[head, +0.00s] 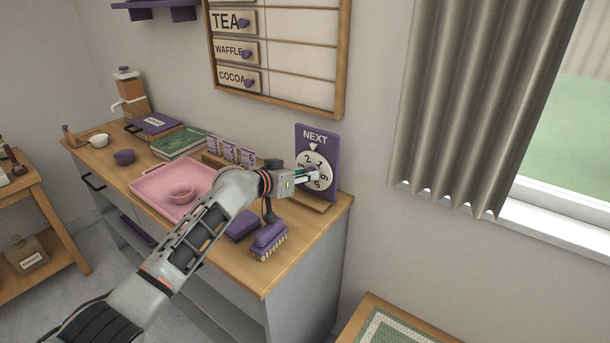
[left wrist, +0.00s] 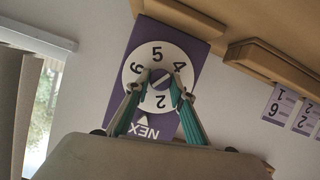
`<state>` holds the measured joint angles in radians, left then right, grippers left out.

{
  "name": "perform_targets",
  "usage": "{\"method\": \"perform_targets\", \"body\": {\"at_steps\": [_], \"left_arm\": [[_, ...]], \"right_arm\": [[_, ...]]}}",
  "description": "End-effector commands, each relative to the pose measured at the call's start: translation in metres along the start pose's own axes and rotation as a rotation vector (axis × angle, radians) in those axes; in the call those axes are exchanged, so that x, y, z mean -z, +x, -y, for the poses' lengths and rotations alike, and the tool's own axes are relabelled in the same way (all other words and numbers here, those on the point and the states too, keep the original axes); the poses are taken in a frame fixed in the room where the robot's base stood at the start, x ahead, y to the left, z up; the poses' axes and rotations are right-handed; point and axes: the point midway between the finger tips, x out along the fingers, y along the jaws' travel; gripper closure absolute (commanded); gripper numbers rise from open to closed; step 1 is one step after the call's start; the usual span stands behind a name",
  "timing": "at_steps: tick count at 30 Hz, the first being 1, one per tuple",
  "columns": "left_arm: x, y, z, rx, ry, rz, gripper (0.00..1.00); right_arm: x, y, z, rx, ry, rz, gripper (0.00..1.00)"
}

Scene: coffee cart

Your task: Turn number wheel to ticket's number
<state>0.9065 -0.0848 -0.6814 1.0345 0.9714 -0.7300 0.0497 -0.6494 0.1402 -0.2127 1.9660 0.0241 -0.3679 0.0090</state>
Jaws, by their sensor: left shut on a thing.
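The number wheel (head: 301,166) is a white disc on an upright purple board (head: 328,147) marked NEXT, with a small white pointer above the disc. My left gripper (head: 314,175) is shut on the wheel's central knob. In the left wrist view the wheel (left wrist: 156,54) appears upside down, and my left gripper's teal fingers (left wrist: 160,92) pinch the knob from both sides. The 2 lies close to the pointer, slightly to one side; fingers hide part of the disc. Purple-and-white tickets (head: 230,150) stand in a row left of the board; their numbers are hard to read.
The wooden counter (head: 283,268) holds a pink tray (head: 152,187) with a pink bowl (head: 181,193), a green book (head: 180,142) and a purple-backed brush (head: 269,241) below my gripper. A wall menu board (head: 299,113) hangs above. A curtain (head: 465,100) is at the right.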

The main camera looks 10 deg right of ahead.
Motion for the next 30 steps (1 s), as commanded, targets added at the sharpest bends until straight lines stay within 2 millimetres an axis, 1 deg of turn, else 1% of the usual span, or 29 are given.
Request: {"method": "perform_targets", "body": {"at_steps": [1, 2, 3, 13, 17, 23, 30], "left_arm": [[-0.003, 0.001, 0.000, 0.000, -0.001, 0.004, 0.72], [-0.003, 0.001, 0.000, 0.000, -0.001, 0.004, 0.64], [-0.003, 0.001, 0.000, 0.000, -0.001, 0.004, 0.60], [-0.001, 0.000, 0.000, 0.000, -0.001, 0.002, 0.60], [-0.001, -0.005, 0.000, -0.001, -0.001, 0.000, 0.60], [-0.001, -0.026, 0.001, 0.000, 0.000, 0.000, 0.60], [-0.001, -0.063, 0.001, 0.001, 0.000, 0.000, 0.60]], "right_arm": [[0.000, 0.000, 0.000, 0.000, 0.000, 0.000, 0.31], [0.000, 0.000, 0.000, 0.000, 0.000, 0.001, 0.31], [-0.001, 0.000, 0.000, 0.000, 0.001, 0.001, 0.31], [-0.004, 0.001, -0.001, -0.002, -0.001, 0.006, 0.31], [-0.003, 0.001, -0.001, -0.001, -0.001, 0.005, 0.31], [-0.002, 0.001, 0.000, 0.000, 0.000, 0.004, 0.31], [-0.002, 0.001, 0.000, 0.000, 0.000, 0.003, 0.31]]}}
